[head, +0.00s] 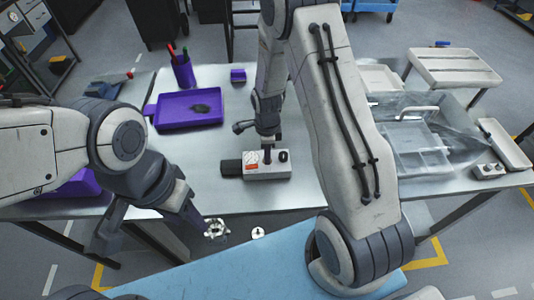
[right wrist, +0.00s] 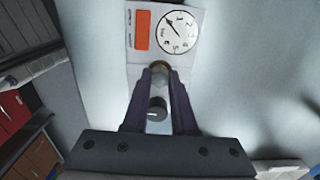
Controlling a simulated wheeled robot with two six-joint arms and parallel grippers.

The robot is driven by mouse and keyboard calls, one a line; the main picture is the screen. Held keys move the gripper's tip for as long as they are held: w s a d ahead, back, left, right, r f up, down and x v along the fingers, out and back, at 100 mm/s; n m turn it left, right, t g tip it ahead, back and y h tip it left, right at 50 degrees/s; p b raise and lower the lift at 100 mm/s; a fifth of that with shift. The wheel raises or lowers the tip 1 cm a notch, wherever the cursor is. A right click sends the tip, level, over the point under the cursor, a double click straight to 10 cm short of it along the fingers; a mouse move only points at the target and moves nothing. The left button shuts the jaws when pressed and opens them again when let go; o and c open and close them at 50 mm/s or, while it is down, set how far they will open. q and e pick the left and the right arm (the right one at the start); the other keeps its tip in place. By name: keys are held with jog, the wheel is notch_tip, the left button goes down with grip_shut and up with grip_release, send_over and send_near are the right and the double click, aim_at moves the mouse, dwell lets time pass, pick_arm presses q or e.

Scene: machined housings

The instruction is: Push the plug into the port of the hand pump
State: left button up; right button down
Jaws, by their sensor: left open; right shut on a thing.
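The hand pump (head: 275,172) is a pale box with an orange label on the table; its label and dial also show in the right wrist view (right wrist: 145,75). My right gripper (head: 267,153) comes down onto its top. In the right wrist view the fingertips (right wrist: 160,78) are shut on a small grey piece, apparently the plug (right wrist: 159,82). A dark knob (right wrist: 157,110) shows between the fingers. My left gripper (head: 152,230) is open and empty near the front edge.
A purple tray (head: 172,118) holding a dark piece and a purple pen cup (head: 184,72) stand behind left. A clear bin (head: 415,145) is at right.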

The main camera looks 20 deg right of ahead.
jog(key=shift+f, duration=0.3)
jog(key=c, duration=0.6)
grip_release()
jog(key=shift+c, duration=0.2)
jog(key=shift+r, duration=0.15)
notch_tip(320, 180, up, 9)
jog(key=shift+r+b, duration=0.1)
jog(key=shift+b, duration=0.9)
jog(key=shift+a+r, duration=0.1)
jog(key=shift+r, duration=0.5)
